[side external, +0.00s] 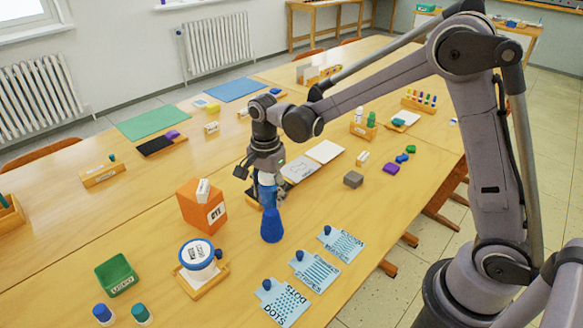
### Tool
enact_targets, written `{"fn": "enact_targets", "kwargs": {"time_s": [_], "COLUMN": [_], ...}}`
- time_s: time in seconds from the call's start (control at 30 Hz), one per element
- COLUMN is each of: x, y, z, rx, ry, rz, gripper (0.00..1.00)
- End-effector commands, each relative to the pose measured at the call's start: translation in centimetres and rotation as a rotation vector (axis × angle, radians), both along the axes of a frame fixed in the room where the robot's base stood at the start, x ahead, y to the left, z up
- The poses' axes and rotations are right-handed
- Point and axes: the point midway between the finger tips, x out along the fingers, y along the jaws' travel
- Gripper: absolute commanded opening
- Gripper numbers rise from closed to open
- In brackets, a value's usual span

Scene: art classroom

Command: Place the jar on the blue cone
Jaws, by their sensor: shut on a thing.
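The blue cone (272,226) stands upright on the wooden table near the middle of the side external view. My gripper (266,172) points down right above it and is shut on the jar (267,191). The jar looks small, white and blue, and upright. Its upper part is partly hidden by my gripper's fingers. The jar's lower end lines up with the cone's tip in the picture. I cannot tell whether they touch or a small gap remains.
An orange box (202,205) stands just left of the cone. A white tub (197,256) on a wooden tray, a green bin (116,274) and two capped jars (122,314) are at the front left. Patterned blue cards (315,271) lie in front right. A grey block (353,179) lies to the right.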

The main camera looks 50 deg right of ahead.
Motion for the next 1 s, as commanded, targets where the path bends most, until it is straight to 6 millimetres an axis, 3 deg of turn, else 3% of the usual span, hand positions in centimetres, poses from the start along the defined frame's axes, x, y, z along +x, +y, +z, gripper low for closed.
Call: {"fn": "enact_targets", "kwargs": {"time_s": [0.17, 0.57, 0.6, 0.67, 1.0], "x": [0.0, 0.0, 0.0, 0.0, 0.0], "y": [0.0, 0.0, 0.0, 0.0, 0.0], "z": [-1.9, -2.3, -2.3, -2.3, -2.2], "rx": [0.000, 0.000, 0.000, 0.000, 0.000], "ry": [0.000, 0.000, 0.000, 0.000, 0.000], "rz": [0.000, 0.001, 0.001, 0.001, 0.001], "gripper": [0.09, 0.09, 0.59, 0.76, 0.76]}}
